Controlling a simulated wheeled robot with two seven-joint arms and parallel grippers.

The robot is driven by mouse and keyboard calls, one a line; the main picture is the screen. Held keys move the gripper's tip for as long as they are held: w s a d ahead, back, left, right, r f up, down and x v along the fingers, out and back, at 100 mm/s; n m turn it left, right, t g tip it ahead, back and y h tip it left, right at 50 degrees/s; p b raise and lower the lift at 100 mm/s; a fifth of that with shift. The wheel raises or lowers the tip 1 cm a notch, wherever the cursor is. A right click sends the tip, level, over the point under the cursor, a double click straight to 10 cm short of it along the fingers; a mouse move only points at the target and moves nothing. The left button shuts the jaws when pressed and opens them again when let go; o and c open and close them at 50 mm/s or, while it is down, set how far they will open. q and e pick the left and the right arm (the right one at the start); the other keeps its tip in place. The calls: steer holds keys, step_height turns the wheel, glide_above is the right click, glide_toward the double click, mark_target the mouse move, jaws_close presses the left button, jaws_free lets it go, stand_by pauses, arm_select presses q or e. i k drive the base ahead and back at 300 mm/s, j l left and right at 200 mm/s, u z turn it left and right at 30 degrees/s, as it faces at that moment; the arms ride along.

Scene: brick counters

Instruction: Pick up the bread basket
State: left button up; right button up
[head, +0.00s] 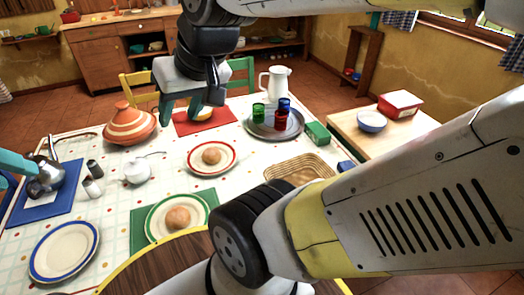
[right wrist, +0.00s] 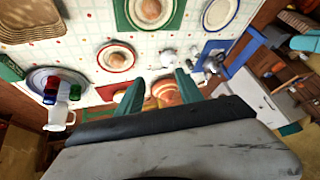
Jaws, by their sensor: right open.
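The bread basket (head: 300,172) is a tan woven tray on the table's right side. My right arm hides its near part in the head view. In the right wrist view it shows at the upper left (right wrist: 30,22), cut by the frame edge. My right gripper (head: 192,108) is open and empty above the far half of the table, left of and beyond the basket. Its teal fingers also show in the right wrist view (right wrist: 158,90). A teal part of my left gripper (head: 18,163) shows at the left edge, near the kettle; its opening is unclear.
A tray (head: 262,128) with coloured cups and a white jug (head: 275,83) stand beyond the basket. A green box (head: 317,133) is close behind it. Plates, a tagine (head: 129,125) and a kettle (head: 45,178) occupy the table. A side counter (head: 365,140) is at right.

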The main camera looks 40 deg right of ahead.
mark_target(300, 169)
steer(key=z, duration=0.5)
steer(key=j+z, duration=0.15)
steer(key=z, duration=0.8)
steer(key=k+z, duration=0.1)
steer(key=z, duration=0.4)
steer(key=i+l, duration=0.2)
steer(key=l, duration=0.2)
steer(key=i+l, duration=0.15)
steer(key=l, duration=0.25)
steer(key=i+l+u, duration=0.1)
steer(key=l+u, duration=0.3)
steer(key=i+l+u, duration=0.1)
steer(key=l+u, duration=0.65)
steer(key=j+u, duration=0.1)
steer(key=u, duration=0.8)
